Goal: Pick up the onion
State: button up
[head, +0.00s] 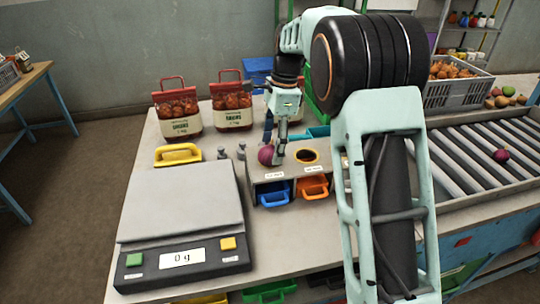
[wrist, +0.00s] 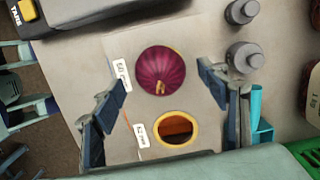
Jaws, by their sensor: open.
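A red-purple onion (head: 266,154) sits at the left end of the grey sizing block (head: 262,176), left of a yellow-rimmed hole (head: 307,156). In the wrist view the onion (wrist: 161,68) shows whole, stem end toward the camera, with the yellow-rimmed hole (wrist: 176,129) below it. Whatever lies under the onion is hidden. My gripper (head: 277,146) is at the onion in the head view. In the wrist view my open gripper (wrist: 163,84) has one finger on either side, with gaps between fingers and onion.
A scale (head: 182,220) reading 0 g stands at the left front. Small grey weights (head: 241,151) stand near the block. Filled onion sacks (head: 178,112) stand behind. Blue (head: 273,192) and orange (head: 313,187) drawers are under the block. Another onion (head: 501,155) lies on the rollers (head: 462,172).

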notch_tip(320, 180, down, 2)
jog(key=shift+a, duration=0.15)
jog(key=shift+c, duration=0.2)
jog(key=c, duration=1.4)
